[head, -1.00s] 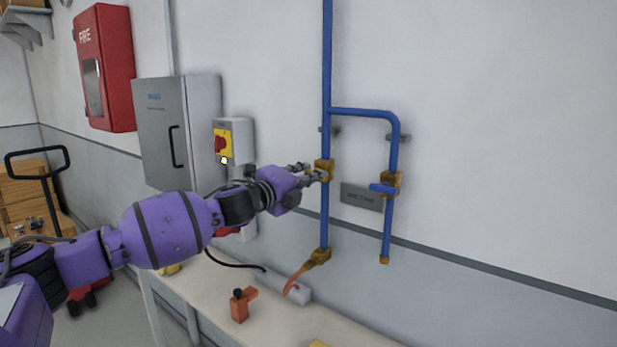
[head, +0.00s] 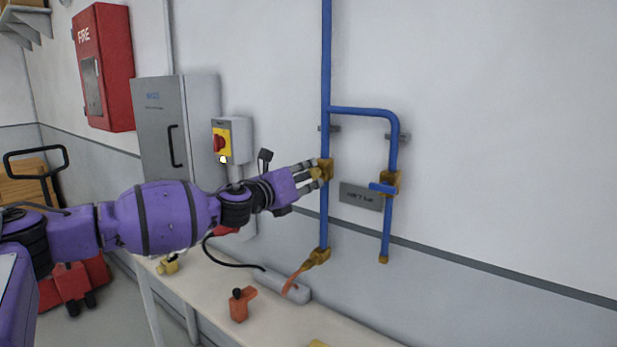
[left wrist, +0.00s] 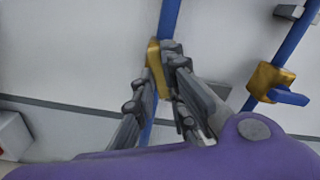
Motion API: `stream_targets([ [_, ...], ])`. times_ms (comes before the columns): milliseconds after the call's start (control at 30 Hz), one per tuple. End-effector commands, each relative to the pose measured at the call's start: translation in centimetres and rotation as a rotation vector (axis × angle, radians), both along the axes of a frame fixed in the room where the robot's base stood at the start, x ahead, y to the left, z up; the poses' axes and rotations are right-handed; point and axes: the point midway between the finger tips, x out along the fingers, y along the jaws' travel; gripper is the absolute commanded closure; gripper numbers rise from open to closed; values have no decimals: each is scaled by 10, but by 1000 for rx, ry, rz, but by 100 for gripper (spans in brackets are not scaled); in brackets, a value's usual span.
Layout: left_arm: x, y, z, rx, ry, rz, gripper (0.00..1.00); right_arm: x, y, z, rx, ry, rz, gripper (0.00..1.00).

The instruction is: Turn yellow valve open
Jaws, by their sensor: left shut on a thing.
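The yellow valve (head: 326,170) is a brass-coloured body on the left blue vertical pipe. A bit of its yellow handle (head: 315,173) shows between the fingers of my left gripper (head: 317,174). The gripper reaches in from the left and is shut on the handle. In the left wrist view the fingers of the gripper (left wrist: 157,70) lie on both sides of the yellow-brown valve (left wrist: 154,56). The fingers hide most of the handle, so its exact angle cannot be told. My right gripper is not in view.
A second valve with a blue handle (head: 382,188) is on the pipe branch to the right. A grey plate (head: 361,196) is between the pipes. A switch box (head: 239,140) and cabinet (head: 177,130) are on the left. A bench (head: 215,290) below holds an orange object (head: 241,305).

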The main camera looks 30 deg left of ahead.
Motion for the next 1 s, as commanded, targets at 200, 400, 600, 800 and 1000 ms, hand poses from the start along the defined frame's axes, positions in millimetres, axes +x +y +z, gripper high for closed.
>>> stream_targets([
  [200,0,0,0,182,-15,-1,100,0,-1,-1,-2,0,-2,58],
  [400,0,0,0,305,-24,0,100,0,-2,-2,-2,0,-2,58],
  [600,0,0,0,383,-31,0,100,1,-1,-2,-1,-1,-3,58],
  [800,0,0,1,416,-34,0,100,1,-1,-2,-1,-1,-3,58],
  [1000,0,0,1,423,-34,0,100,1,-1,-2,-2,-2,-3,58],
])
